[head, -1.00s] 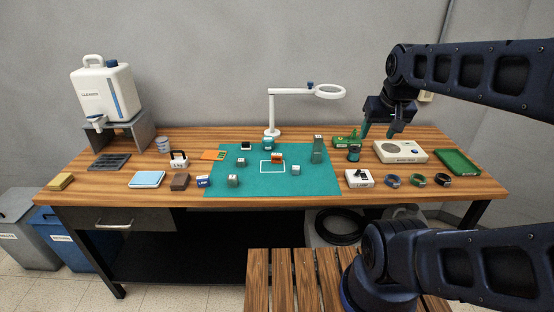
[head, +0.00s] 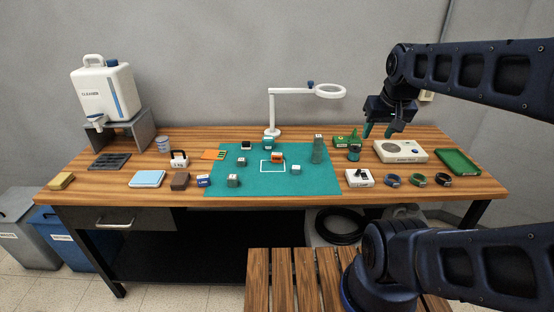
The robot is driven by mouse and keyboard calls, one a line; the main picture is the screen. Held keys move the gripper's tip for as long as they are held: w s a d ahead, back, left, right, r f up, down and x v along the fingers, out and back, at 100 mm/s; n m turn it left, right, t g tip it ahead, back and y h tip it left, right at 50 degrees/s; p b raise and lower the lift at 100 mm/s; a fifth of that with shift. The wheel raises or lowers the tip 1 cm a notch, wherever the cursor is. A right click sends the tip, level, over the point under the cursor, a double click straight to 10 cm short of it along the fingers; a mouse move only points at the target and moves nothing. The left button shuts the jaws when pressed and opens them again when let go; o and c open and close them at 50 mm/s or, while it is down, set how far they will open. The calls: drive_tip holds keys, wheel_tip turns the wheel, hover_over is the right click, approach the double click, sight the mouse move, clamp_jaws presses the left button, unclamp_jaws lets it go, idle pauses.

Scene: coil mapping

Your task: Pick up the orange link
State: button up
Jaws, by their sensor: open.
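A small orange block (head: 277,158), which looks like the orange link, sits on the teal mat (head: 230,183) near the top right of a white square outline (head: 264,168). A flat orange item (head: 210,154) lies at the mat's upper left edge; its details are too small to tell. My gripper (head: 378,132) is open and empty, with its fingers pointing down above the right part of the table. It is well to the right of the orange block and apart from it.
Several small grey and teal blocks stand on the mat, including a tall one (head: 318,150). A white lamp (head: 271,115) rises behind it. Near my gripper are a dark cylinder (head: 354,153), a cream device (head: 401,152), a green tray (head: 458,162) and several coils (head: 416,180).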

drive_tip(key=n+g+h, duration=0.5)
drive_tip(key=n, duration=1.1)
hover_over(277, 154)
drive_tip(key=w+a, duration=0.2)
drive_tip(key=a, duration=0.2)
wheel_tip(277, 154, down, 23)
drive_tip(key=x, duration=0.5)
drive_tip(key=shift+s+d, duration=0.2)
drive_tip(key=shift+s, duration=0.1)
drive_tip(key=shift+y, duration=0.3)
drive_tip(key=shift+s+a+x, duration=0.1)
drive_tip(key=shift+s+x, duration=0.05)
drive_tip(key=shift+x, duration=0.75)
drive_tip(key=shift+s+a+x, duration=0.1)
drive_tip(key=shift+x, duration=0.75)
drive_tip(key=shift+s+a+x, duration=0.1)
drive_tip(key=shift+s+x, duration=0.05)
drive_tip(key=shift+x, duration=0.75)
clamp_jaws()
